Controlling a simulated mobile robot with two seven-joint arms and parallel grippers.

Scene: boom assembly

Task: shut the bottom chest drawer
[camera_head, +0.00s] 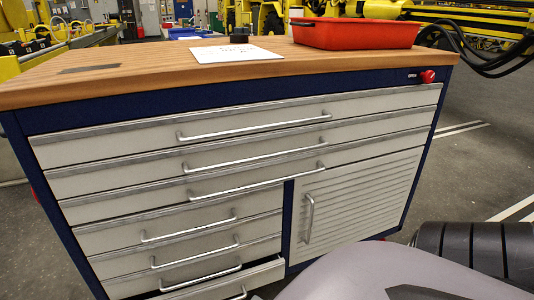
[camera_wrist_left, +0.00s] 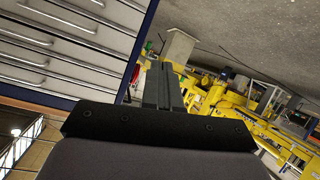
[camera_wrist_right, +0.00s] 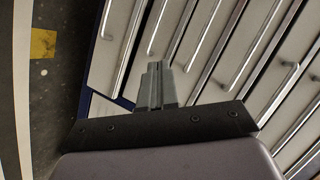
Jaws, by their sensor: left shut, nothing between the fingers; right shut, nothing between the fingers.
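The chest (camera_head: 290,225) is a blue cabinet with pale grey drawers. Neither gripper shows in the head view.
A wooden top (camera_head: 150,66) covers the chest, with a red tray (camera_head: 355,35) and a white sheet (camera_head: 237,54) on it. A louvred door (camera_head: 360,200) is right of the lower drawers. Grey floor (camera_head: 465,150) is clear to the right. My own arm fills the lower right.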

